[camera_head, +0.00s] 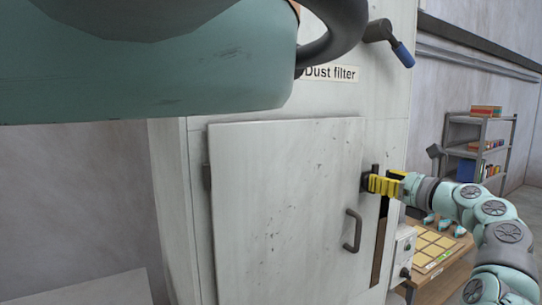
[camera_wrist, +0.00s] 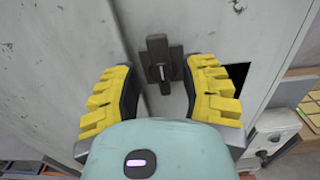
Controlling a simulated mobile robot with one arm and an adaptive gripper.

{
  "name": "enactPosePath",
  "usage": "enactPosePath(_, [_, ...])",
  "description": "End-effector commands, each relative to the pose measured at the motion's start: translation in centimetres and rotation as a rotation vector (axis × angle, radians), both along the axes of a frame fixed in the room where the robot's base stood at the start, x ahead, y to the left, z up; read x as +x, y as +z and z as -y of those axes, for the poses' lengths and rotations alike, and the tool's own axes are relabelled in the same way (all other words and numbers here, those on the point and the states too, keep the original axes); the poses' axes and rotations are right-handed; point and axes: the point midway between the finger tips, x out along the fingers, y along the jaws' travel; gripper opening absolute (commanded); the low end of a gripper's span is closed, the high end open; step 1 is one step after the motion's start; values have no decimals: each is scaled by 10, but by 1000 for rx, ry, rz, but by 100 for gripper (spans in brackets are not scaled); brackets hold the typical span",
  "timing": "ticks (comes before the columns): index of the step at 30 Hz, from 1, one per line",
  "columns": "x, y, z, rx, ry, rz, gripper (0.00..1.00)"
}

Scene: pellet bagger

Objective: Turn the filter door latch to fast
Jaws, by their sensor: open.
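The pale filter door (camera_head: 285,215) is on the cabinet under a "Dust filter" label (camera_head: 331,74). The dark latch (camera_head: 374,170) is at the door's upper right edge, partly hidden by my gripper in the head view. In the wrist view the latch (camera_wrist: 157,50) is a dark upright bar with a light mark, on a dark plate. My gripper (camera_head: 369,184) has yellow ribbed fingers and is at the latch. In the wrist view my gripper (camera_wrist: 162,70) is open, with one finger on each side of the latch. I see no clear contact between fingers and latch.
A dark pull handle (camera_head: 353,231) is on the door below the latch. A dark strip (camera_head: 380,240) runs beside the door's right edge. A blue-gripped lever (camera_head: 392,42) juts out above. A table (camera_head: 440,283) and shelf (camera_head: 480,120) stand at right.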

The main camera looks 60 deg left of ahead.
Motion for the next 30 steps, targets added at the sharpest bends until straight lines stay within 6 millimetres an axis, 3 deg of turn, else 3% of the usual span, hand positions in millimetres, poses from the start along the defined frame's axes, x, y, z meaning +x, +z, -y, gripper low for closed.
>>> enactPosePath(6, [0, 0, -17, -1, 3, -1, 42])
enactPosePath(18, [2, -1, -21, 2, -2, 0, 42])
enactPosePath(19, [2, -1, -21, 2, -2, 0, 47])
enactPosePath(30, [2, -1, -21, 2, -2, 0, 9])
